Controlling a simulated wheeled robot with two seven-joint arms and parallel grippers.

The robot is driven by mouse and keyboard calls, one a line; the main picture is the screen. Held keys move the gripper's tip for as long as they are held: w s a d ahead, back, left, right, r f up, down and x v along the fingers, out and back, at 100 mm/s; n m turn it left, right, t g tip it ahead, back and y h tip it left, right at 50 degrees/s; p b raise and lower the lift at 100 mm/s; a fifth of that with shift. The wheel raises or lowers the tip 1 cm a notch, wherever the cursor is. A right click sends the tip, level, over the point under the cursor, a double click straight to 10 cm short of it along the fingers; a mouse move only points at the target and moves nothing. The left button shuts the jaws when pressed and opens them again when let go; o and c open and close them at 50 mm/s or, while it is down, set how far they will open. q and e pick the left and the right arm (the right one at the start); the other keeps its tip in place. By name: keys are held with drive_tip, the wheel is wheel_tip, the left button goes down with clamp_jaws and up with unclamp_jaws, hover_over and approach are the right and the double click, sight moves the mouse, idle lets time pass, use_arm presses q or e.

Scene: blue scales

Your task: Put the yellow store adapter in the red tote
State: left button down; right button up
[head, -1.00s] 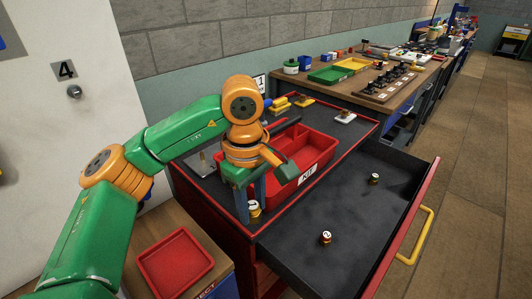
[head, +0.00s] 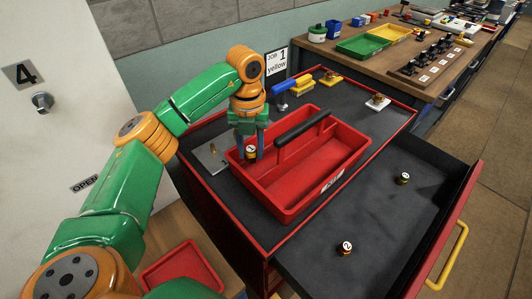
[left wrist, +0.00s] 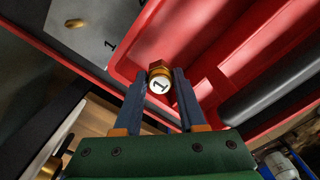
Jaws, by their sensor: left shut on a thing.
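A brass-coloured adapter (head: 251,151) with a white top marked 1 is between the fingers of my left gripper (head: 250,143). In the left wrist view the adapter (left wrist: 159,80) sits near the fingertips of the left gripper (left wrist: 160,88), which is shut on it. The red tote (head: 299,207), with a dark carry handle, stands on the cabinet top. The adapter is held at the tote's left end, and the red tote (left wrist: 205,35) shows behind it in the left wrist view. I cannot tell its exact height over the rim. My right gripper is not in view.
The open drawer (head: 375,225) holds adapters marked 2 (head: 344,248) and 3 (head: 404,178). A grey plate (head: 210,158) lies left of the tote. A sign (head: 276,63) reads "JOB 1 yellow". A small red tray (head: 182,270) is at lower left.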

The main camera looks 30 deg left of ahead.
sight(253, 174)
use_arm(q)
wheel_tip(253, 174, down, 6)
drive_tip(key=shift+r+p, duration=0.15)
drive_tip(key=shift+p, duration=0.15)
drive_tip(key=c, duration=0.8)
unclamp_jaws()
drive_tip(key=shift+o, duration=0.2)
wheel_tip(253, 174, up, 12)
drive_tip(key=shift+r, duration=0.15)
